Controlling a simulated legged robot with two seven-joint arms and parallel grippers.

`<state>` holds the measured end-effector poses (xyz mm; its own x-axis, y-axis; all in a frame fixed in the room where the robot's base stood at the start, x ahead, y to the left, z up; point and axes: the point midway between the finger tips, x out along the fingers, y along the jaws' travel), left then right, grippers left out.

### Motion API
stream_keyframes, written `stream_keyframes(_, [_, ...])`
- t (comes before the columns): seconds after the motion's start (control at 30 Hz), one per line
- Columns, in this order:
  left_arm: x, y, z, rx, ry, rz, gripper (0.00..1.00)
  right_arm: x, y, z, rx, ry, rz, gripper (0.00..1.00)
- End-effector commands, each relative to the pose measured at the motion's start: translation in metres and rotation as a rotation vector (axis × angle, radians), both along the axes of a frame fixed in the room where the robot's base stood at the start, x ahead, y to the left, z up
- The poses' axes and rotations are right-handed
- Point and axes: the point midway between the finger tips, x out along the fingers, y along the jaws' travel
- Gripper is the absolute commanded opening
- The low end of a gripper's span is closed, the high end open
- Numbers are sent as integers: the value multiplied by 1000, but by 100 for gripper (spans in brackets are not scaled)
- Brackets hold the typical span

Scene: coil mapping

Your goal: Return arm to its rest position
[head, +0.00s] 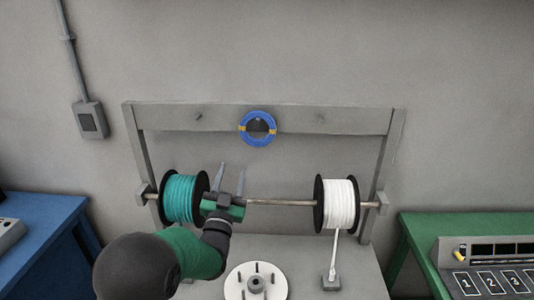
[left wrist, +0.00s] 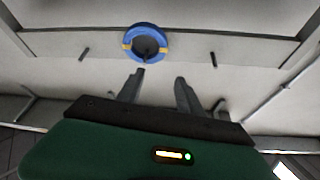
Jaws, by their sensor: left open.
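My left arm comes in from the lower left in the head view. Its gripper (head: 231,178) is open, with its two fingers pointing up in front of the rod, right of the green spool (head: 180,198). In the left wrist view the open gripper (left wrist: 160,85) has nothing between its fingers. The blue coil with yellow bands (head: 257,129) hangs on the middle peg of the rack's top bar, above and apart from the fingers. It also shows in the left wrist view (left wrist: 146,43). My right gripper is in neither view.
A white spool (head: 339,204) sits on the rod's right side, its strand hanging to a small grey block (head: 332,282). A white disc with pegs (head: 256,284) lies in front. A blue table (head: 45,245) stands left and a green table (head: 418,238) with a numbered panel (head: 490,270) right.

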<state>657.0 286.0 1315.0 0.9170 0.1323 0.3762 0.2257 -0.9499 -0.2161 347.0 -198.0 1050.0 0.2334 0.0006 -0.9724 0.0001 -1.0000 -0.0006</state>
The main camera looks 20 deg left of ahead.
Motion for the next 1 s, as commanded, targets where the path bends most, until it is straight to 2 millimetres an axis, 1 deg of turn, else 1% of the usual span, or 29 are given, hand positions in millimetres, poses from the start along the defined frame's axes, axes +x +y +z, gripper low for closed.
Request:
stream_keyframes(0.07, [0,-2,-2,-5,18,-3,43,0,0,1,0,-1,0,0])
stream_keyframes(0.17, [0,-8,-24,-42,145,-16,43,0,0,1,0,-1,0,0])
stream_keyframes(0.23, [-8,-19,-57,-93,321,-33,43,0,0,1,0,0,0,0])
stream_keyframes(0.27, [-16,-24,-75,-117,414,-40,43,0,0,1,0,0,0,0])
stream_keyframes(0.3, [-31,-32,-101,-154,547,-48,43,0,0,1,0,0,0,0])
stream_keyframes(0.37, [-64,-46,-141,-204,754,-56,43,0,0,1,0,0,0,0])
stream_keyframes(0.4, [-91,-54,-166,-233,892,-56,43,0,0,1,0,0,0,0])
stream_keyframes(0.47, [-135,-65,-198,-273,1082,-50,43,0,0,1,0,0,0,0])
stream_keyframes(0.5, [-165,-71,-216,-293,1200,-45,43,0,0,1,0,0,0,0])
stream_keyframes(0.57, [-209,-79,-235,-318,1355,-32,43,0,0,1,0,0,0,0])
stream_keyframes(0.6, [-235,-82,-245,-330,1444,-22,43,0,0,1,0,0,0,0])
stream_keyframes(0.7, [-284,-87,-258,-349,1603,1,43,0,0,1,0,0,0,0])
stream_keyframes(0.8, [-308,-89,-263,-357,1678,14,43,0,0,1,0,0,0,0])
stream_keyframes(0.87, [-312,-89,-264,-359,1692,17,43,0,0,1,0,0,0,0])
stream_keyframes(1.0, [-312,-89,-264,-359,1692,18,43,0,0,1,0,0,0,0])
